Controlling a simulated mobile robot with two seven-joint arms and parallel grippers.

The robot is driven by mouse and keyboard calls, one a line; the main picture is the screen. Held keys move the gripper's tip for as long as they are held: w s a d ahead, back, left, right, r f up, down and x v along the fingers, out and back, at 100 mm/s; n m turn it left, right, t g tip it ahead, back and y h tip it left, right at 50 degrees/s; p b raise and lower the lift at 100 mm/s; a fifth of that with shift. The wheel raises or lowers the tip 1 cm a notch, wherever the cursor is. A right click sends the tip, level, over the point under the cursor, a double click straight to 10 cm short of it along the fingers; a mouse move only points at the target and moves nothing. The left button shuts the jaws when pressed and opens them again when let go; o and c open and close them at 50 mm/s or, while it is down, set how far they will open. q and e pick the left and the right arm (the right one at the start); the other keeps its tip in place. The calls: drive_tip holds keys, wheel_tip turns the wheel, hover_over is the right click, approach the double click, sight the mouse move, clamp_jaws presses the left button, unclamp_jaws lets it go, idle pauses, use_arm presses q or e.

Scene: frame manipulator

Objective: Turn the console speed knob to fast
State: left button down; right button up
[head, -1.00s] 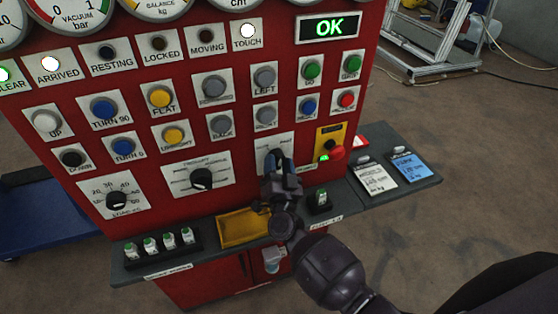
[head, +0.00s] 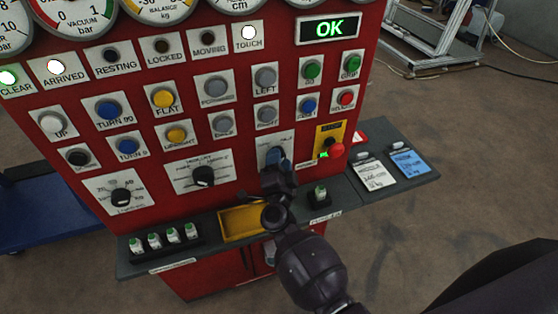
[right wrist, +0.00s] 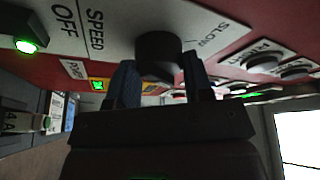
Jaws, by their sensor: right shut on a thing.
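The speed knob (right wrist: 158,55) is black and round on a white plate marked SPEED, OFF and SLOW in the right wrist view. Its plate (head: 287,145) is at the lower right of the red console in the head view. My right gripper (head: 277,160) is at this plate, its blue-grey fingers over the knob. In the right wrist view the fingers (right wrist: 160,80) stand on either side of the knob, shut on it. The knob's pointer is hidden, so I cannot tell its setting. My left gripper is not in view.
A red button on a yellow plate (head: 330,134) is close to the right of the gripper. Below are a ledge with a yellow tray (head: 240,221), small green-topped bottles (head: 171,236) and cards (head: 376,175). The green display (head: 329,28) reads OK, and the TOUCH lamp (head: 248,33) is lit.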

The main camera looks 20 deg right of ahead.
drive_tip(key=shift+f, duration=0.1)
drive_tip(key=o, duration=0.9)
drive_tip(key=shift+s, duration=0.1)
